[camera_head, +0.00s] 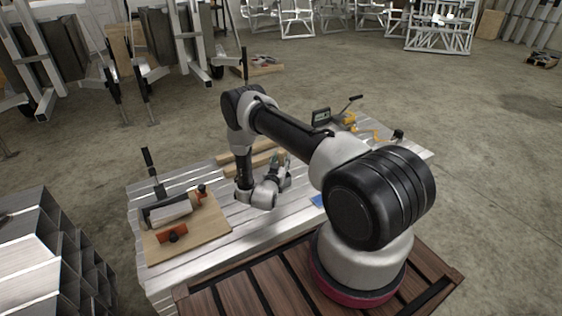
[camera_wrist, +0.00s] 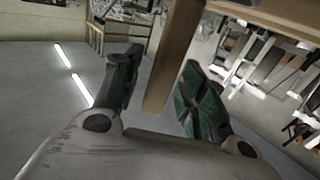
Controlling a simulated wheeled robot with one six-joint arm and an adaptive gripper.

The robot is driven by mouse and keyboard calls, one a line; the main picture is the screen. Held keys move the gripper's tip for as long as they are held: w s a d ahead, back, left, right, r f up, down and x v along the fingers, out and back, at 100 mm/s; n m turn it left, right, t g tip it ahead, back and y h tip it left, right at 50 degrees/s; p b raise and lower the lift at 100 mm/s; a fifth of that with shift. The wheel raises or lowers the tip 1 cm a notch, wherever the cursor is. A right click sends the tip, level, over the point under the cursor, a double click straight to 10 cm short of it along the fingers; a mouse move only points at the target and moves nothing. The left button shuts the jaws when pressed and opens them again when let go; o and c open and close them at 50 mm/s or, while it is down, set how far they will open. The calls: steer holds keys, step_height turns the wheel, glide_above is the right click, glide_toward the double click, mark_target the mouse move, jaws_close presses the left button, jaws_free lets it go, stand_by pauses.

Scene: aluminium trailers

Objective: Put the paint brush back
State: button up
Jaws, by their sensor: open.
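My gripper (camera_head: 281,163) is low over the metal-topped table (camera_head: 215,207), near its middle, partly hidden by the arm. In the wrist view, my gripper (camera_wrist: 163,66) has its two dark green-padded fingers apart. A wooden post (camera_wrist: 172,65) shows in the gap between them, joined to a wooden bar at upper right. I cannot tell whether it lies between the fingers or beyond them. I cannot make out the paint brush in either view. A small blue item (camera_head: 318,201) lies on the table right of my gripper, too small to identify.
A wooden board (camera_head: 205,240) with clamps and orange-red parts is at the table's left. Wooden bars (camera_head: 232,158) lie at the back edge. Yellow tools (camera_head: 349,119) and a dark boxed device (camera_head: 321,118) are at the far right. Stacked metal profiles (camera_head: 45,245) stand left of the table.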

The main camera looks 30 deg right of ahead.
steer(key=v, duration=1.1)
steer(key=w+a+r+g+y, duration=0.1)
steer(key=w+a+r+y, duration=0.35)
steer(key=w+r, duration=0.8)
steer(key=s+a+r+n+g+y, duration=0.1)
steer(key=a+r+y, duration=0.15)
steer(key=r, duration=0.65)
steer(key=s+a+r+n+y, duration=0.15)
steer(key=r+y, duration=0.25)
steer(key=r, duration=0.6)
steer(key=s+r+n+g+y, duration=0.3)
steer(key=s+r+n, duration=0.1)
steer(key=s+r, duration=1.1)
steer(key=s+d+n+g+h, duration=0.1)
steer(key=s+d+g, duration=0.1)
steer(key=s, duration=1.1)
steer(key=s+d+r+n+g, duration=0.1)
steer(key=s+d, duration=0.3)
steer(key=s, duration=1)
steer(key=shift+s+g+h, duration=0.15)
steer(key=shift+g+h, duration=0.25)
steer(key=shift+g, duration=0.1)
steer(key=shift+d+r, duration=0.1)
steer(key=shift+r, duration=0.05)
